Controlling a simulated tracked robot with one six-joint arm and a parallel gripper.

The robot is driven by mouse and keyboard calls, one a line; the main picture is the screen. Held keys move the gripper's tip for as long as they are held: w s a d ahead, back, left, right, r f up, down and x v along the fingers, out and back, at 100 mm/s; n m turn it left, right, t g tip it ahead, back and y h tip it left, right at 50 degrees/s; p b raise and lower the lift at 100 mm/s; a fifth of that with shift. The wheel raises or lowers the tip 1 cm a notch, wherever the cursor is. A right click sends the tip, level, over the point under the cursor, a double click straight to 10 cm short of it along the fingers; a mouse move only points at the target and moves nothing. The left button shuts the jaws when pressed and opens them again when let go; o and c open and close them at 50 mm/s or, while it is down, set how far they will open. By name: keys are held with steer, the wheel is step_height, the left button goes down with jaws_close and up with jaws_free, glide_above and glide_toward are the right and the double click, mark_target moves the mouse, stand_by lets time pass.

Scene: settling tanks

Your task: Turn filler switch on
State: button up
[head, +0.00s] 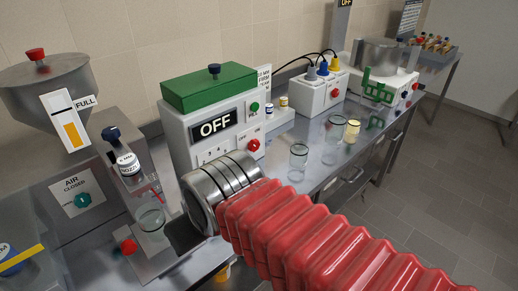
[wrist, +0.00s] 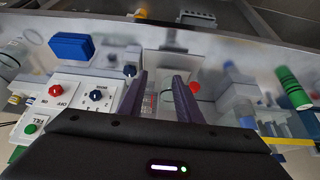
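The filler (head: 178,135) is a white box with a green top, and its display (head: 215,126) reads OFF. Its red switch (head: 253,145), lettered ON and OFF, sits on the front below a green button (head: 254,107). In the wrist view the red switch (wrist: 55,91) is at the left, beside a dark dial (wrist: 96,95), with the green button (wrist: 30,128) below left. My gripper (wrist: 159,78) is open, its two dark fingers apart and right of the dial, touching no switch. In the head view my wrist covers the filler's lower front.
A nozzle with a glass (head: 150,222) below it and a steel hopper (head: 45,85) stand at the left. Empty glasses (head: 298,163) stand on the bench to the right. A white box with a red button (head: 335,93) and another machine are farther back.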

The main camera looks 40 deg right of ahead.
steer(key=o, duration=0.3)
steer(key=shift+f, duration=0.15)
steer(key=shift+o, duration=0.8)
steer(key=shift+f+m+g, duration=0.3)
steer(key=shift+f+m, duration=0.05)
steer(key=shift+m, duration=0.05)
steer(key=shift+o, duration=0.4)
steer(key=f+m+y, duration=0.1)
steer(key=f+m+g+y, duration=0.1)
steer(key=w+f+m+g, duration=0.1)
steer(key=shift+w+a+f+m+y, duration=0.1)
steer(key=shift+a+f+m+y, duration=0.2)
steer(key=shift+a+y, duration=0.1)
steer(key=w+d+f+m+t+y, duration=0.2)
steer(key=w+d+m+t+y, duration=0.4)
steer(key=w+d+m, duration=0.45)
steer(key=d+f+m+t+h, duration=0.1)
steer(key=d+m+t+h, duration=0.1)
steer(key=d+m, duration=0.3)
steer(key=d+f+m+t+h, duration=0.2)
steer(key=d+m, duration=0.4)
steer(key=d, duration=0.7)
steer(key=d+f+m+t+h, duration=0.2)
steer(key=d+m+t+h, duration=0.2)
steer(key=d, duration=0.5)
steer(key=shift+s+d+f+m+t, duration=0.25)
steer(key=shift+s+d+m+t, duration=0.1)
steer(key=shift+s+m+t, duration=0.25)
steer(key=shift+w, duration=0.25)
